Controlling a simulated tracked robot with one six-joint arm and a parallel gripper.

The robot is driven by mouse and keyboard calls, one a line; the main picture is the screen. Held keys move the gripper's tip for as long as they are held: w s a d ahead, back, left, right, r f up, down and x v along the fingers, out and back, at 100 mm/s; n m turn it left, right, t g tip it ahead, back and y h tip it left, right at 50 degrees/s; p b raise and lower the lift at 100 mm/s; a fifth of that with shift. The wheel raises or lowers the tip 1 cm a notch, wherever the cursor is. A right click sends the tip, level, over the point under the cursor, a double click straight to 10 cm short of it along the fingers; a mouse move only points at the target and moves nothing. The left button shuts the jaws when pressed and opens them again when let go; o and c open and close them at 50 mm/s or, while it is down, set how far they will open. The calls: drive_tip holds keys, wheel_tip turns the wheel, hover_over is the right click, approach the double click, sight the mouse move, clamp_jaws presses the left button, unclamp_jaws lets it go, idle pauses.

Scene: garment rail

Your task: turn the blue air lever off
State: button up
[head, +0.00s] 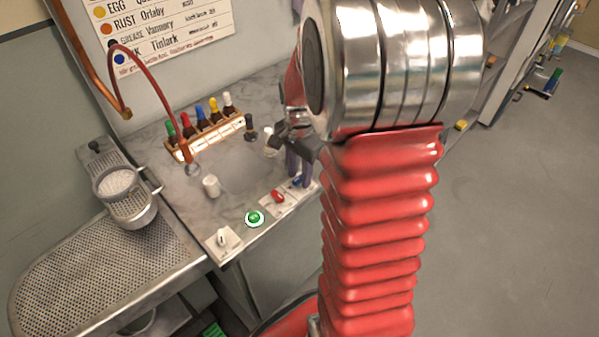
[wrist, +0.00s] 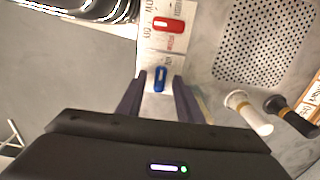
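The blue air lever (wrist: 160,78) is a small blue handle on a white labelled plate. In the wrist view it points roughly up and down the picture and shows between my fingertips. My gripper (wrist: 157,90) is open, with one dark finger on each side of the lever and a visible gap on both sides. I cannot tell how far the fingertips are above the plate. In the head view, my gripper (head: 298,167) is over the bench's front right corner, and the blue lever (head: 298,181) is partly hidden by the fingers.
A red lever (wrist: 168,24) is on the neighbouring plate. A green button (head: 255,218) and a white switch (head: 223,240) sit along the bench edge. White-topped (wrist: 248,112) and black-topped (wrist: 290,114) tools stand close to my gripper. Several coloured bottles (head: 205,126) stand in a rack behind.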

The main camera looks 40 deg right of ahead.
clamp_jaws()
drive_tip(key=shift+n, duration=0.3)
idle(0.4)
drive_tip(key=n, duration=0.8)
drive_tip(key=shift+n, duration=0.4)
drive_tip(key=n, duration=0.8)
drive_tip(key=shift+n, duration=0.3)
